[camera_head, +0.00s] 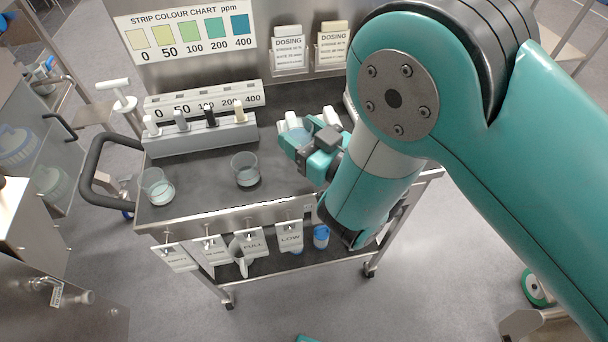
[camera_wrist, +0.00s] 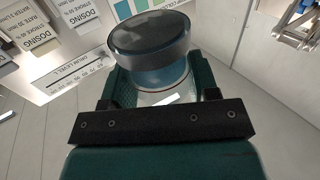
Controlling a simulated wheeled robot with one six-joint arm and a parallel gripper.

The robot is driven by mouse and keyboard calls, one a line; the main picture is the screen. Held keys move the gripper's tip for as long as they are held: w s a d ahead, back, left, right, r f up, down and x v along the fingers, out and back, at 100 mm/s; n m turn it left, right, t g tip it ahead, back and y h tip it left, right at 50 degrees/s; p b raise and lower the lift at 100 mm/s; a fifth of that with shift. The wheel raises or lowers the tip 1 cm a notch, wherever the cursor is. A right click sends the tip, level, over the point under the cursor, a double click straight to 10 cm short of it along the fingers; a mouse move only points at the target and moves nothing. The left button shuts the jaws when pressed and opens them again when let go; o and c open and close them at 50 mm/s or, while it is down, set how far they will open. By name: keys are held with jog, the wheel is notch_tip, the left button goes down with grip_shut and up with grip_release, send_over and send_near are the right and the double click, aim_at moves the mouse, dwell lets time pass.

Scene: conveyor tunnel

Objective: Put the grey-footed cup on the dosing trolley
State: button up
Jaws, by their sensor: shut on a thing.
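My gripper (camera_head: 302,146) is over the right part of the trolley's dark top, in front of the dosing cards. It is shut on a clear cup (camera_wrist: 168,97) with blue in it, between the fingers in the wrist view. A dark grey disc (camera_wrist: 150,34), which looks like the cup's foot, shows at its far end. In the head view the cup is largely hidden by my gripper, and I cannot tell whether it touches the top. The trolley (camera_head: 205,198) has a dark top with a steel front edge.
Two clear cups stand on the trolley top, one at the left (camera_head: 157,187) and one nearer the middle (camera_head: 246,169). A grey rack (camera_head: 200,137) with several upright pieces stands behind them. A black handle (camera_head: 95,170) is at the left end. Tags hang along the front edge.

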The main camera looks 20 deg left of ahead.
notch_tip(320, 180, down, 9)
jog(key=shift+f+b, duration=0.1)
jog(key=shift+b, duration=0.7)
jog(key=shift+f, duration=0.15)
jog(key=o, duration=1.3)
